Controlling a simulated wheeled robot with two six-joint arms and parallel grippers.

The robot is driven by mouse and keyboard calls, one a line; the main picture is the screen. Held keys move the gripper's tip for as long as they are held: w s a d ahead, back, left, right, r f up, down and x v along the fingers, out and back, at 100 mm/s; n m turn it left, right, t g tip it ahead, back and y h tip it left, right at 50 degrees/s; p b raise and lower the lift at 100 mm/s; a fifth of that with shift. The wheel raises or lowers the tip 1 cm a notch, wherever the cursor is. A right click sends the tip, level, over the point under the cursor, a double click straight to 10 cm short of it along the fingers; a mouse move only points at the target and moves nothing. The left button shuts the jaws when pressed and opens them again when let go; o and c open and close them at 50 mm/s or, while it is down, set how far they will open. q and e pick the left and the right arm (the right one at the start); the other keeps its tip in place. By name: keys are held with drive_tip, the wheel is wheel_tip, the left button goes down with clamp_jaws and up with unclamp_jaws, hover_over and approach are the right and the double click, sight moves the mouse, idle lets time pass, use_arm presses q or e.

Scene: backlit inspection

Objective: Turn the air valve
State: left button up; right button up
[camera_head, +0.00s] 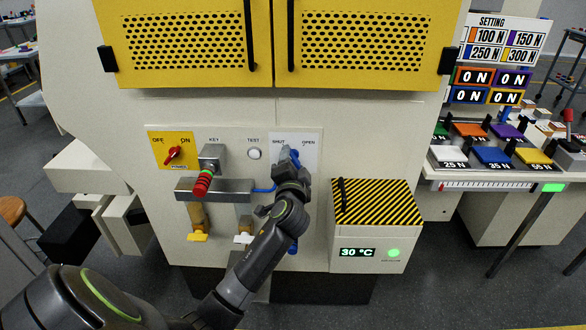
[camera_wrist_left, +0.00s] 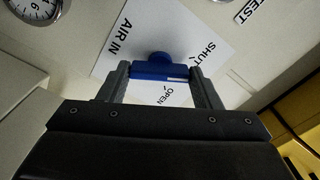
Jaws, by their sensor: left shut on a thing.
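The air valve is a blue handle (camera_wrist_left: 158,72) on a white plate (camera_wrist_left: 190,40) marked AIR IN, SHUT and OPEN. In the left wrist view the handle lies across between the two fingers of my left gripper (camera_wrist_left: 163,85), which is shut on it. In the head view the left gripper (camera_head: 288,156) reaches the plate (camera_head: 309,146) from below and covers most of the blue valve (camera_head: 295,156). The exact angle of the handle against the marks is hard to tell. My right gripper is not in view.
Left of the valve are a red power switch (camera_head: 173,155), a KEY block with a red grip (camera_head: 203,183) and a white TEST button (camera_head: 254,154). A striped box (camera_head: 372,253) reading 30 °C stands to the right. Yellow doors (camera_head: 185,45) are above.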

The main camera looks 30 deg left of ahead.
use_arm(q)
drive_tip(key=n+b, duration=0.1)
drive_tip(key=n, duration=0.2)
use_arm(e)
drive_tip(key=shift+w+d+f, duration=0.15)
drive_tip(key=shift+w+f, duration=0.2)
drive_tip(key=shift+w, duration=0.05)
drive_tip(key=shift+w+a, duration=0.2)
use_arm(q)
drive_tip(key=o, duration=1)
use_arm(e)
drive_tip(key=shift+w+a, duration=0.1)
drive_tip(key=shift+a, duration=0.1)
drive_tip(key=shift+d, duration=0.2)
